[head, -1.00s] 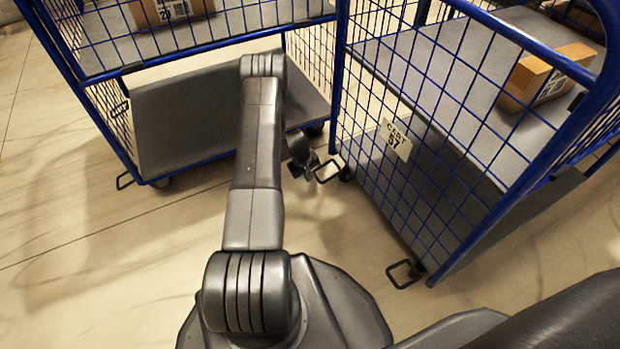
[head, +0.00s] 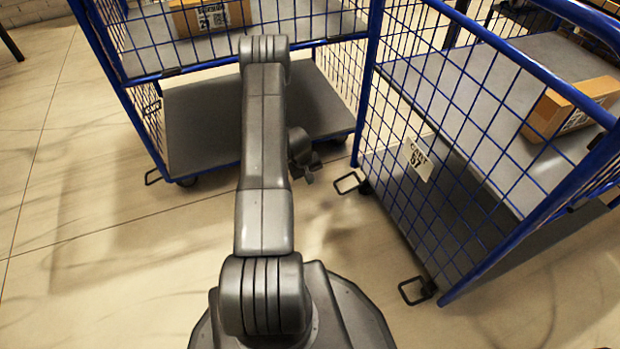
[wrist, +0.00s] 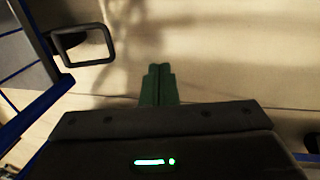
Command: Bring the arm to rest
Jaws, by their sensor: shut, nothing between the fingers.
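My arm reaches forward from the bottom middle of the head view, and its outer part folds down behind the upper link. My gripper (wrist: 159,70) shows in the wrist view with its two narrow fingers together and nothing between them. It is over bare floor. In the head view only a small dark part of the wrist end shows to the right of the upper link; the fingertips are hard to make out there.
A blue mesh cart (head: 165,168) with a carton (head: 210,17) stands ahead. Another blue cart, labelled CART 57 (head: 419,158), stands close at the right with a carton (head: 570,108) on its shelf. A cart pedal (wrist: 83,45) is near my gripper. Floor (head: 75,230) at the left is clear.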

